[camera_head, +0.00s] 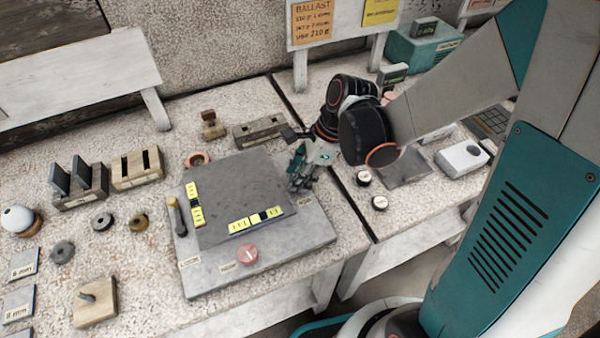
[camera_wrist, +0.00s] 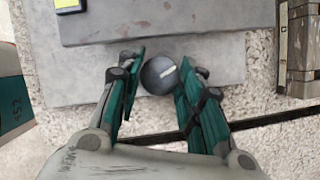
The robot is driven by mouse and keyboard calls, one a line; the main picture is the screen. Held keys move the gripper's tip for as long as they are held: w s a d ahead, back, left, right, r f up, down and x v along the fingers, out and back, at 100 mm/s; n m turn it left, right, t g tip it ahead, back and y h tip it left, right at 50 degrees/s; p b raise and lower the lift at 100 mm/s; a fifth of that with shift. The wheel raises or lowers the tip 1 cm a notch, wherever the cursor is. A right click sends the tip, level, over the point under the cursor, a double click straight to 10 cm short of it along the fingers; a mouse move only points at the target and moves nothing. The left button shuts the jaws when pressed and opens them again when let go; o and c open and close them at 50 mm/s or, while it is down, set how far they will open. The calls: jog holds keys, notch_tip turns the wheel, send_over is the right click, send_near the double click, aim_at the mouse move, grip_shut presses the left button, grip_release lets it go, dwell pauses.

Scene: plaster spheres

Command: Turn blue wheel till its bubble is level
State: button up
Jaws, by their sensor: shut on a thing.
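My gripper (camera_head: 302,170) is at the right side of a grey metal plate (camera_head: 310,235), pointing down. In the wrist view its teal fingers (camera_wrist: 160,70) are shut around a round, dark blue-grey wheel (camera_wrist: 160,76) with a white mark on its top. The fingers hide this wheel in the head view. A darker slab (camera_head: 240,190) lies on the plate. One yellow bubble level (camera_head: 194,204) runs along its left edge, another (camera_head: 256,220) along its front edge. The bubbles are too small to read. A reddish wheel (camera_head: 248,254) sits at the plate's front.
A copper-coloured round piece (camera_head: 198,160) is at the plate's back left corner. Two small round pieces (camera_head: 379,203) lie to the right, past a dark gap between tables.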

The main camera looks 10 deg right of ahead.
jog(key=shift+n, duration=0.3)
jog(key=n+g, duration=0.1)
jog(key=n, duration=0.1)
jog(key=shift+w+n, duration=0.1)
jog(key=shift+n, duration=0.2)
jog(key=shift+w+n+g+h+b, duration=0.15)
jog(key=shift+n+g, duration=0.3)
jog(key=shift+n, duration=0.55)
jog(key=shift+s+n+g+h+b, duration=0.15)
jog(key=shift+n+g, duration=0.3)
jog(key=shift+n, duration=0.55)
jog(key=shift+w+n, duration=0.1)
jog(key=shift+n, duration=0.2)
jog(key=o, duration=0.8)
jog(key=v, duration=1.2)
